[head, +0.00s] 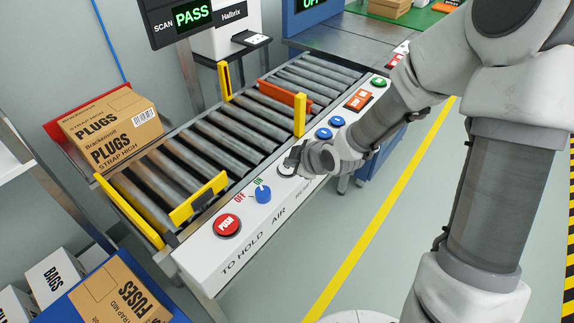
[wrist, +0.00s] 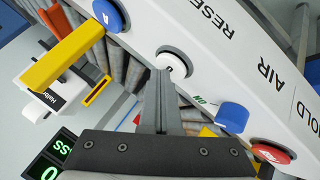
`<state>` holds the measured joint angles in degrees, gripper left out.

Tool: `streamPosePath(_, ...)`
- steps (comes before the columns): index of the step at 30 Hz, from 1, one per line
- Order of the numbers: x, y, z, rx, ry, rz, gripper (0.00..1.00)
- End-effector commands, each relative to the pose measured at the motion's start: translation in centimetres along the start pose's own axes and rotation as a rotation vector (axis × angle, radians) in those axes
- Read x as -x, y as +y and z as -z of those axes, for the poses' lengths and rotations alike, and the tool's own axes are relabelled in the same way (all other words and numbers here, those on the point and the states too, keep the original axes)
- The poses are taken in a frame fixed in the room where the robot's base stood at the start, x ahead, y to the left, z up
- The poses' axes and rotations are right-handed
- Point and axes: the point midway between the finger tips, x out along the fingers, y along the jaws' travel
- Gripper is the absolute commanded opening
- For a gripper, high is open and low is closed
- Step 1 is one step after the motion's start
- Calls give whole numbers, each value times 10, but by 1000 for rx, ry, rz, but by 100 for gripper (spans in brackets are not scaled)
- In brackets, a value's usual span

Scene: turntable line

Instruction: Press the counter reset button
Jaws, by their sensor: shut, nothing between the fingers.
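The white round button (head: 286,171) sits in a dark ring on the white control panel, above lettering that begins "RESE". In the wrist view the white button (wrist: 171,66) shows just past the fingertips. My gripper (head: 293,158) is over the panel at this button and partly covers it. In the wrist view my gripper (wrist: 161,75) has its fingers together, with nothing between them. The tips overlap the near edge of the button's ring in the picture. I cannot tell whether they touch it.
A blue knob (head: 263,193) marked OFF/ON and a red PUSH button (head: 227,225) lie to the left. Blue buttons (head: 323,134) lie to the right. Behind the panel is a roller conveyor (head: 205,140) with yellow posts (head: 300,115). A PLUGS carton (head: 112,130) stands at the left.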

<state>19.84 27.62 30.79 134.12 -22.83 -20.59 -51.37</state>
Motion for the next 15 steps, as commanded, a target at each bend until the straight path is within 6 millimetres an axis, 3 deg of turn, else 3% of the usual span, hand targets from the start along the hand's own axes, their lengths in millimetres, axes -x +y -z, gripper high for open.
streamPosePath(6, 10, 7, 7, 0, 0, 1, 0)
streamPosePath(15, 10, 7, 7, 0, 0, 1, 0)
